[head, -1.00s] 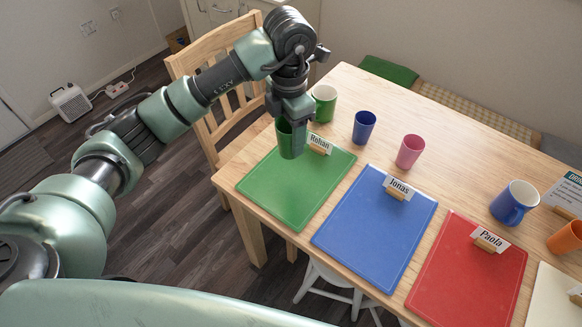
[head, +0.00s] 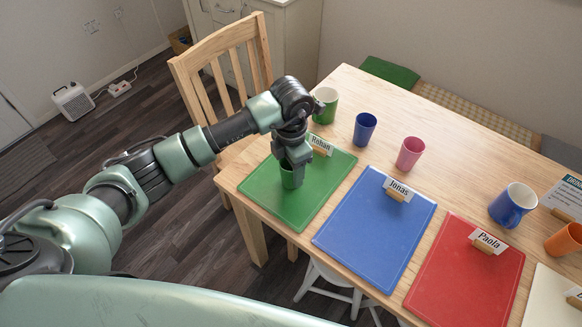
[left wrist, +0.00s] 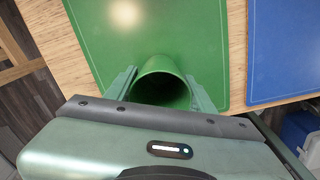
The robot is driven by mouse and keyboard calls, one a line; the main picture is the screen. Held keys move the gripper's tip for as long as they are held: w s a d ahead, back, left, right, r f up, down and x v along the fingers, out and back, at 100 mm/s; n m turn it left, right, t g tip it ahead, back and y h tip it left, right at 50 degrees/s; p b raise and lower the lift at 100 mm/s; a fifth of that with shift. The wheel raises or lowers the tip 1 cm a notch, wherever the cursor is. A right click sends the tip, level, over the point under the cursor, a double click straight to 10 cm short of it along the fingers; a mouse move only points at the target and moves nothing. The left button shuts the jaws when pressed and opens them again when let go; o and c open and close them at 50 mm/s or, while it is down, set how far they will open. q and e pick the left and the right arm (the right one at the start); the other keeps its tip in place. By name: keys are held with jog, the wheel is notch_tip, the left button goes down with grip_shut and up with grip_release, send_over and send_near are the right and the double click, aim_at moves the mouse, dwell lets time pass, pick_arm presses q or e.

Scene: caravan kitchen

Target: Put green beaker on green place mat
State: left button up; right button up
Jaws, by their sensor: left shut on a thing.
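My left gripper (head: 292,163) points down over the green place mat (head: 318,193) and is shut on the green beaker (head: 289,178). In the left wrist view the beaker (left wrist: 162,85) is upright between the two fingers, with its open rim towards the camera. The green mat (left wrist: 150,30) shows behind it. The beaker is over the mat's left part; I cannot tell whether its base touches the mat. My right gripper is not in view.
A name card "Rohan" (head: 320,146) stands at the mat's back edge. A green mug (head: 326,106), blue beaker (head: 364,130) and pink beaker (head: 410,153) stand farther back. A blue mat (head: 374,230) lies to the right. A wooden chair (head: 222,80) stands at the left.

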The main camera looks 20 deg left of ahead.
pick_arm(q)
jog(key=shift+f, duration=0.1)
jog(key=shift+f, duration=0.15)
jog(key=o, duration=1.4)
jog(key=shift+c, duration=0.2)
jog(key=shift+r, duration=0.4)
notch_tip(320, 180, up, 12)
jog(key=b, duration=0.1)
jog(key=shift+b, duration=0.4)
jog(key=shift+f, duration=0.15)
